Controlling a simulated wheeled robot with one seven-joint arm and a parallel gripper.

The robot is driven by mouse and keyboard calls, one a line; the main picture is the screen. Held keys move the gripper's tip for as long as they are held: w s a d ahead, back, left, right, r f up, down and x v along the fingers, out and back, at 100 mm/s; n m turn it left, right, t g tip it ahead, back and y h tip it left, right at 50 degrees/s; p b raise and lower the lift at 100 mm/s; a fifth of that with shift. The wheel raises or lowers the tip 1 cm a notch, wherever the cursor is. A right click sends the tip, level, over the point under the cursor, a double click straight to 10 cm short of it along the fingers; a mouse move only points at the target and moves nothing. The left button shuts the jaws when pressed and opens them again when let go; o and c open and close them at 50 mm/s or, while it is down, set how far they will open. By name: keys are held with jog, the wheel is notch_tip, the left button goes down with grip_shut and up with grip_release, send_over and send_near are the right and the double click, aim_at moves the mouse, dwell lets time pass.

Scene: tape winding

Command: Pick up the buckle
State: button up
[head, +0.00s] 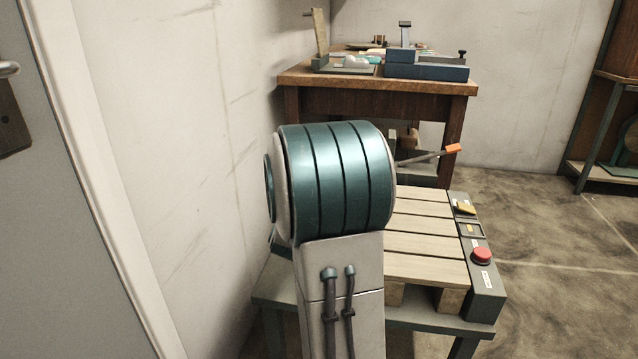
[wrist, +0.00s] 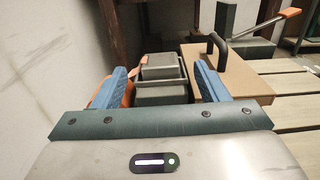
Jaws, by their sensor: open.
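I cannot make out a buckle for certain in either view. My gripper (wrist: 160,74) shows in the wrist view with its two blue fingers spread wide apart. It is open, and nothing is visibly held between the fingers. Grey bins (wrist: 163,92) show beyond and between the fingers. In the head view my own arm, with a large teal joint, hides the gripper and much of the slatted bench (head: 428,243).
A brown box (wrist: 250,88) with a black handle (wrist: 217,48) sits right of the bins. An orange-tipped lever (head: 453,149) sticks out nearby. The bench's right edge carries a red button (head: 481,256). A wooden table (head: 378,95) with tools stands behind; a wall is close on the left.

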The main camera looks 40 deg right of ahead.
jog(key=shift+x, duration=1.6)
jog(key=c, duration=1.1)
jog(key=shift+r, duration=0.1)
